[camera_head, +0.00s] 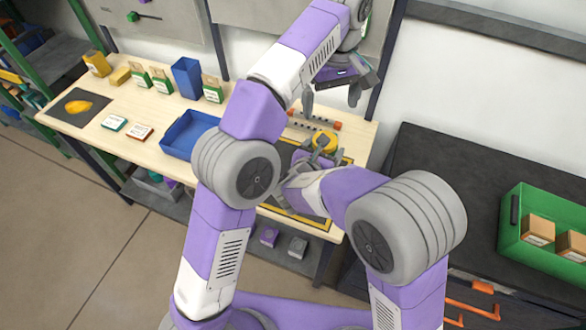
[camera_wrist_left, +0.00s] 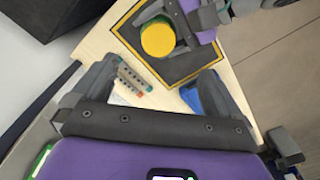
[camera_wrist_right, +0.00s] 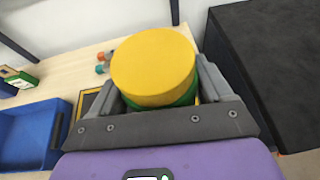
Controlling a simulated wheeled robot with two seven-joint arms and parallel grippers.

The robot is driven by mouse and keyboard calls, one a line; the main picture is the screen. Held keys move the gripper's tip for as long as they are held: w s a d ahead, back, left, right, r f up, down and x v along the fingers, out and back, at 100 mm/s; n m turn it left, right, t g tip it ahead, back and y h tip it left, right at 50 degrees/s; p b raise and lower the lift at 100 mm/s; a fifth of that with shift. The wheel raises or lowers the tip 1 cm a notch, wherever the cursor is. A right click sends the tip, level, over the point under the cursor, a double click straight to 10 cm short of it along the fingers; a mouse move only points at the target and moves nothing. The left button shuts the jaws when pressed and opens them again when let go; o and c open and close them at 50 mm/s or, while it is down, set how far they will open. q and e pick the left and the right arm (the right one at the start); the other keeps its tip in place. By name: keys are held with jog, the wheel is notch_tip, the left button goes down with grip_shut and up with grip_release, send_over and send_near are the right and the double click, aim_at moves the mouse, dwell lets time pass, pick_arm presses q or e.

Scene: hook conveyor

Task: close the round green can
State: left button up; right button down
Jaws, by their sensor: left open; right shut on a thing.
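The round green can (camera_wrist_right: 178,103) stands upright with a yellow lid (camera_wrist_right: 150,68) on top of it. Only a strip of the green body shows under the lid in the right wrist view. The lid also shows from above in the left wrist view (camera_wrist_left: 157,39) and in the head view (camera_head: 325,141). My right gripper (camera_wrist_right: 155,92) is shut on the can, one finger on each side. My left gripper (camera_head: 331,98) is open and empty, above and apart from the can. I cannot tell whether the lid is fully seated.
The can is over a dark mat with a yellow border (camera_wrist_left: 198,72) on the wooden table. A blue tray (camera_head: 181,143) and small boxes stand to the left. A strip with several knobs (camera_wrist_left: 133,80) lies nearby. A dark counter with a green crate (camera_head: 510,235) is at right.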

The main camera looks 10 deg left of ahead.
pick_arm(q)
jog(key=w+a+f+n+t+y, duration=0.1)
jog(key=w+a+f, duration=0.2)
jog(key=a+f, duration=0.7)
jog(key=w+a+f+n, duration=0.1)
jog(key=w+a+f, duration=0.2)
jog(key=a+f, duration=0.6)
jog(key=s+a+f+n, duration=0.1)
jog(key=s+a+f, duration=0.65)
jog(key=a, duration=0.25)
jog(key=s+a+f+n, duration=0.1)
jog(key=s+a+f, duration=0.65)
jog(key=a, duration=0.35)
pick_arm(e)
jog(key=shift+r, duration=0.1)
jog(key=shift+w, duration=0.1)
pick_arm(q)
jog(key=s+d+f+m+h, duration=0.1)
jog(key=s+d+f, duration=0.3)
jog(key=d, duration=0.6)
jog(key=s+d+f+m+h, duration=0.2)
jog(key=s+d+f, duration=0.3)
jog(key=d, duration=0.5)
jog(key=s+d+f+m+h, duration=0.2)
jog(key=s+d+f+m, duration=0.2)
jog(key=d, duration=0.6)
notch_tip(320, 180, down, 2)
jog(key=shift+s+d+f, duration=0.1)
jog(key=shift+s+d, duration=0.05)
jog(key=shift+s, duration=0.3)
